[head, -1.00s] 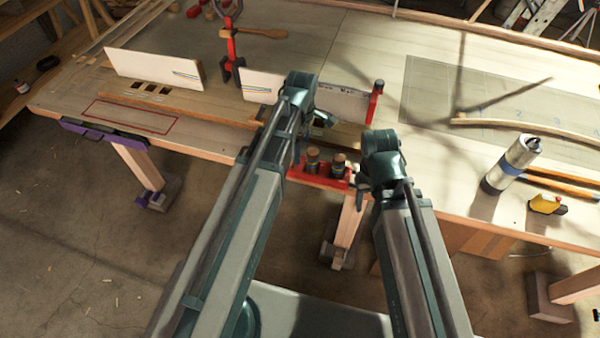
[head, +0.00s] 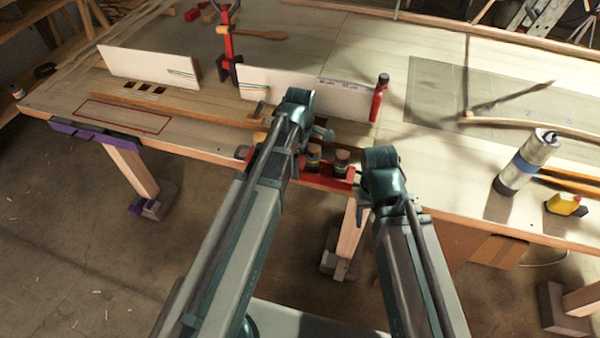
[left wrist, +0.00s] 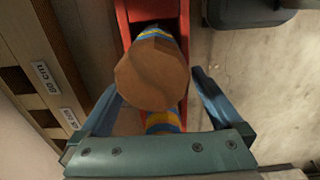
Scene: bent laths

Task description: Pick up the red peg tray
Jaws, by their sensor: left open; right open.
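The red peg tray (head: 328,183) lies along the front edge of the workbench in the head view, partly hidden behind my left arm. Several wooden pegs with blue and yellow bands stand in it; two (head: 341,162) show right of my left arm. My left gripper (head: 292,138) is over the tray, its fingertips mostly hidden there. In the left wrist view its open fingers (left wrist: 153,88) lie on either side of the tray (left wrist: 128,30), with a round peg top (left wrist: 152,76) between them. I see no contact. My right gripper (head: 362,195) is open and empty, just right of the tray's end.
White boards (head: 150,66) stand on edge behind the tray, with a red clamp (head: 379,98) at the right one. A metal flask (head: 526,162) and a yellow tape measure (head: 565,204) are at the right. A purple piece (head: 95,137) sits on the front edge at left.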

